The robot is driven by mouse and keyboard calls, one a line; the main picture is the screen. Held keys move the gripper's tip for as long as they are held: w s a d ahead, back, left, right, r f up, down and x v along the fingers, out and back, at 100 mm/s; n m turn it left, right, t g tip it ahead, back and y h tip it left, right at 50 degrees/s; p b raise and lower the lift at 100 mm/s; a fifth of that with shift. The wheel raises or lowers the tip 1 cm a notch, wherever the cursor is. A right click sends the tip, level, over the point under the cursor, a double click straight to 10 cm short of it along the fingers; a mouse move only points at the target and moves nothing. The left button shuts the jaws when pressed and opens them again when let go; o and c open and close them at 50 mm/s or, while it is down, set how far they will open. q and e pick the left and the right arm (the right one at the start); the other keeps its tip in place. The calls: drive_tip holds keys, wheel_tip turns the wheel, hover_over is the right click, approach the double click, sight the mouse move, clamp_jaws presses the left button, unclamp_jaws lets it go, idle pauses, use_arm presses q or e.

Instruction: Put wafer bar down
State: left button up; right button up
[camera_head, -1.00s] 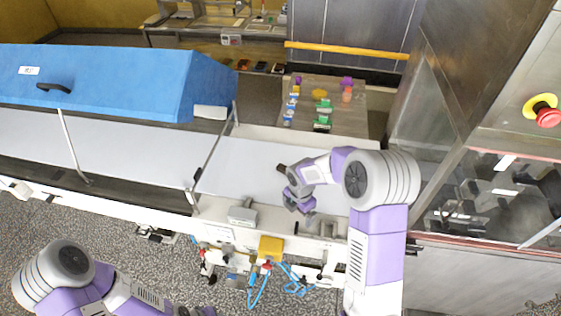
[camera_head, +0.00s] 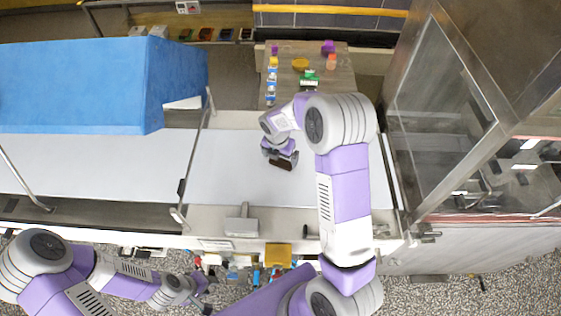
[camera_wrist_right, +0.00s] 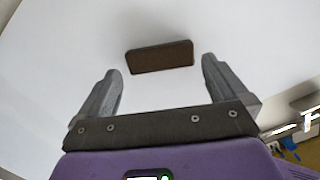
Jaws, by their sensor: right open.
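The dark brown wafer bar (camera_wrist_right: 160,57) lies on a white surface in the right wrist view, just beyond and between the fingertips. In the head view the bar (camera_head: 281,163) shows at my right gripper, over the pale belt (camera_head: 230,170). My right gripper (camera_wrist_right: 162,80) is open, with a finger on each side and clear space between fingers and bar. In the head view the right gripper (camera_head: 281,154) is partly hidden by its own wrist. My left gripper (camera_head: 207,296) is low in the head view, away from the belt; its jaws are too small to read.
A blue hood (camera_head: 90,85) covers the line at the left. A wooden table (camera_head: 345,80) with several small coloured items stands behind the belt. A steel and glass cabinet (camera_head: 450,90) closes off the right. A grey box with a handle (camera_head: 241,222) sits on the belt's front edge.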

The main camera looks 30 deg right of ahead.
sight(281, 163)
drive_tip(key=shift+w+d+f, duration=0.1)
drive_tip(key=shift+d+f, duration=0.05)
drive_tip(key=shift+f, duration=0.6)
drive_tip(key=shift+w+d+f, duration=0.1)
drive_tip(key=shift+d+f, duration=0.05)
drive_tip(key=shift+f, duration=0.55)
drive_tip(key=shift+c, duration=0.5)
drive_tip(key=c, duration=0.4)
